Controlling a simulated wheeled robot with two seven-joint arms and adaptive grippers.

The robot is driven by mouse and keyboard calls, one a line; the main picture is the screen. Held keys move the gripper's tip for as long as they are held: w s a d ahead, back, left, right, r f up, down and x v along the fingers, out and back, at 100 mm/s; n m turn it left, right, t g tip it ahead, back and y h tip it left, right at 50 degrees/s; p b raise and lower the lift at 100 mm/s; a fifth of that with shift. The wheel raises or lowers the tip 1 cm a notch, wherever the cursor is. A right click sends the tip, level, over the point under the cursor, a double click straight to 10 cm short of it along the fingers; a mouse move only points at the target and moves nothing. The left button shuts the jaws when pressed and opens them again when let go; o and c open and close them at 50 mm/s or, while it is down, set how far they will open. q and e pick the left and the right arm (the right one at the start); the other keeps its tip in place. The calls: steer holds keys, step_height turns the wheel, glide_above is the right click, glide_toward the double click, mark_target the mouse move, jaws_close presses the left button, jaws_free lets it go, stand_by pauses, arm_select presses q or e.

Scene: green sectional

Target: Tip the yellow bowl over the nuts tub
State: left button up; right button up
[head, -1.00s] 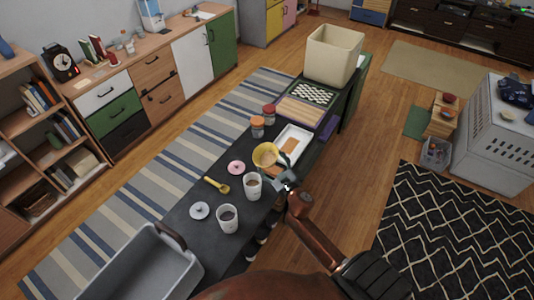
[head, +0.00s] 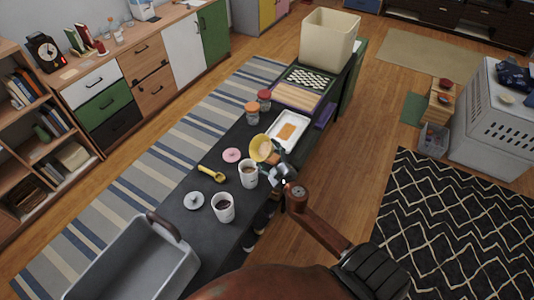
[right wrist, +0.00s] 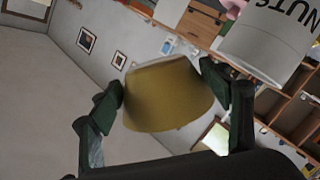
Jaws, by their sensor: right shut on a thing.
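The yellow bowl (head: 258,144) is held above the dark counter, tilted to one side, with something tan showing inside. It fills the middle of the right wrist view (right wrist: 168,98), between the two fingers. My right gripper (head: 277,165) is shut on the bowl. A white tub (head: 249,178) stands upright close beside the bowl, towards the lower left, with brown contents. In the right wrist view, a white tub marked NUTS (right wrist: 268,45) is at the upper right, apart from the bowl. I take these as the same tub; its label is unreadable in the head view. My left gripper is not in view.
A second white tub (head: 223,212), a white lid (head: 194,201), a pink lid (head: 231,155) and a yellow scoop (head: 212,174) are on the counter. A white tray (head: 301,124), two jars and a grey bin (head: 130,268) are also there.

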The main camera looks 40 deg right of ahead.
steer(key=shift+a+r+n+p, duration=0.15)
steer(key=shift+r+n+p, duration=0.25)
steer(key=shift+n, duration=0.3)
steer(key=shift+a+r+n+p, duration=0.15)
steer(key=shift+r+n+p, duration=0.3)
steer(key=shift+n+p, duration=0.3)
steer(key=shift+w+a+r+n+h+p, duration=0.1)
steer(key=shift+a+r+n+h+p, duration=0.15)
steer(key=shift+n+p, duration=0.4)
steer(key=shift+a+r+n+h+p, duration=0.2)
steer(key=shift+r+n+p, duration=0.1)
steer(key=shift+n+p, duration=0.3)
steer(key=a+n, duration=0.1)
steer(key=n, duration=0.1)
steer(key=n+t, duration=0.1)
steer(key=a+r+n, duration=0.1)
steer(key=n, duration=0.1)
steer(key=shift+w+a+r+n, duration=0.1)
steer(key=shift+w+a+n, duration=0.05)
steer(key=shift+a+n, duration=0.2)
steer(key=shift+w+a+r+n+t+b, duration=0.1)
steer(key=shift+a+n+t+b, duration=0.25)
steer(key=shift+n, duration=0.55)
steer(key=shift+w+a+r+n+t+b, duration=0.1)
steer(key=shift+a+n, duration=0.45)
steer(key=shift+n, duration=0.3)
steer(key=shift+s, duration=0.1)
steer(key=shift+s+a+n, duration=0.1)
steer(key=shift+a+n, duration=0.15)
steer(key=shift+n, duration=0.25)
